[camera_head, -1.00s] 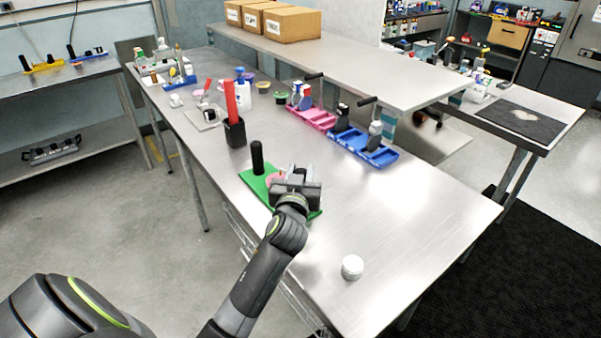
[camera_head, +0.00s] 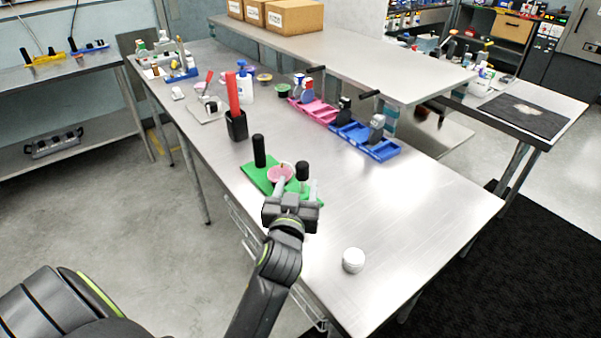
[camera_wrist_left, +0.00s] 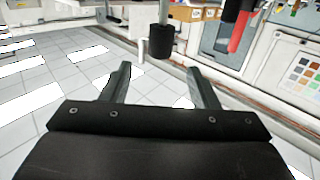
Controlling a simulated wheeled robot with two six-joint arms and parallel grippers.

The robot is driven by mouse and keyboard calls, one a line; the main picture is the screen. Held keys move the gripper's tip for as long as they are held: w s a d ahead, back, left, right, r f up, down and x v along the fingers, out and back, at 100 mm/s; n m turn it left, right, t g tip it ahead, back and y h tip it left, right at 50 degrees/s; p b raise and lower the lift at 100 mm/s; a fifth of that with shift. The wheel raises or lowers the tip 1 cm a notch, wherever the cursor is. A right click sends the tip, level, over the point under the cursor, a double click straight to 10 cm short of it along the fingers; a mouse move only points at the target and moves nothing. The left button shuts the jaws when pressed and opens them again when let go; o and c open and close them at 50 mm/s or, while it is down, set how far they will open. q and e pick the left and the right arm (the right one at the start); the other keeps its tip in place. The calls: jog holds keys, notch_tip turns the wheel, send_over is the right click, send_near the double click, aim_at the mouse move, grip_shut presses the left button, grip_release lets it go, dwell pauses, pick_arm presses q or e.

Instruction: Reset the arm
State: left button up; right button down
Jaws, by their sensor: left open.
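My left gripper (camera_head: 297,190) is open and empty at the near edge of the green board (camera_head: 253,174) on the steel table. Its two fingers stand apart in the left wrist view (camera_wrist_left: 157,85), with nothing between them. A pink round dish (camera_head: 280,173) sits on the board, with two black posts beside it, one at its left (camera_head: 259,150) and one at its right (camera_head: 303,172). A black cylinder on a rod (camera_wrist_left: 162,40) shows beyond the fingers in the left wrist view. My right gripper is not in view.
A white round container (camera_head: 353,260) stands on the steel table (camera_head: 420,210) at the near right. A black holder with a red item (camera_head: 237,125) and pink (camera_head: 316,112) and blue (camera_head: 382,150) trays stand farther back.

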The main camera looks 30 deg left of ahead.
pick_arm(q)
jog(key=shift+v, duration=2.05)
jog(key=shift+a, duration=0.1)
